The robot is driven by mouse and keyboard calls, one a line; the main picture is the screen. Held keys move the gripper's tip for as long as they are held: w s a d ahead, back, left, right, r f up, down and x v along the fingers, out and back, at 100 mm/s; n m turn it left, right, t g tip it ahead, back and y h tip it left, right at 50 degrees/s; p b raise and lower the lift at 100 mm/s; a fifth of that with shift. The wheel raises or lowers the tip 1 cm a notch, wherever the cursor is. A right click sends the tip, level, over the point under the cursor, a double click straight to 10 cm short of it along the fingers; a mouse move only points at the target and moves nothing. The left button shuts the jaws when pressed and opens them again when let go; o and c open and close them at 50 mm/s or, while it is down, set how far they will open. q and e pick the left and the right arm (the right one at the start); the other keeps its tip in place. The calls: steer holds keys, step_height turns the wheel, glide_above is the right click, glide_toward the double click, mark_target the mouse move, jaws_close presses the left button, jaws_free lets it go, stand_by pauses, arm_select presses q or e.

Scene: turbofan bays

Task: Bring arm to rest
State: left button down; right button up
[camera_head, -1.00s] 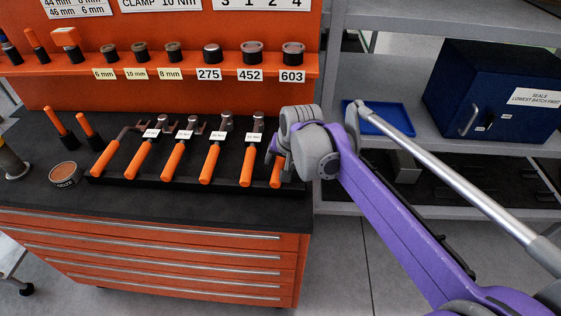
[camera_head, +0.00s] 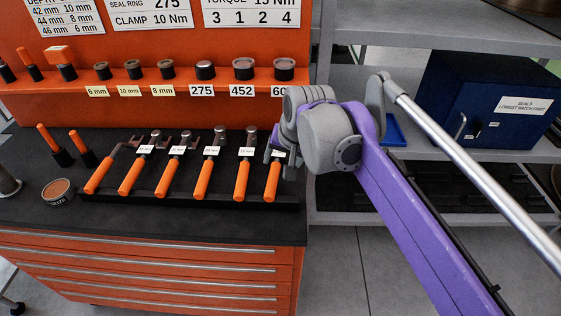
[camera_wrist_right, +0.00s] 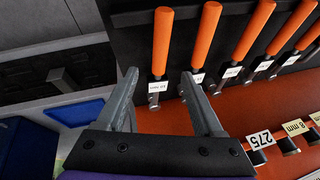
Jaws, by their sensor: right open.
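My right arm reaches in from the right in the head view, its purple forearm crossing in front of the shelf. My right gripper (camera_head: 276,152) is over the right end of the black tool rack, close to the rightmost orange-handled tool (camera_head: 273,183). In the right wrist view the two grey fingers (camera_wrist_right: 162,97) are spread apart with nothing held between them. The rightmost orange-handled tool also shows in the right wrist view (camera_wrist_right: 162,42), beyond the fingertips. I cannot tell whether a finger touches it. My left gripper is not in view.
The orange cart with a dark top (camera_head: 150,222) holds several orange-handled tools in the rack (camera_head: 130,199). An orange back panel with a ledge of sockets (camera_head: 150,84) stands behind. A grey shelf with a blue cabinet (camera_head: 480,95) and a blue tray (camera_head: 393,132) is at right.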

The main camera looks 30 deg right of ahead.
steer(key=s+a+f+n+p, duration=0.1)
steer(key=s+f, duration=0.1)
steer(key=s, duration=0.1)
steer(key=s+a+f+n+p, duration=0.1)
steer(key=s+a+f, duration=0.1)
steer(key=s, duration=0.1)
steer(key=s+a+f+n+p, duration=0.1)
steer(key=s+a+f+n, duration=0.1)
steer(key=s, duration=0.1)
steer(key=shift+a+f, duration=0.25)
steer(key=shift+f, duration=0.15)
steer(key=s+a+f+n+p, duration=0.1)
steer(key=s+a+f+n, duration=0.1)
steer(key=s+f, duration=0.4)
steer(key=shift+s+a+f+n+p, duration=0.25)
steer(key=shift+s+n+p, duration=0.15)
steer(key=shift+s+n, duration=0.25)
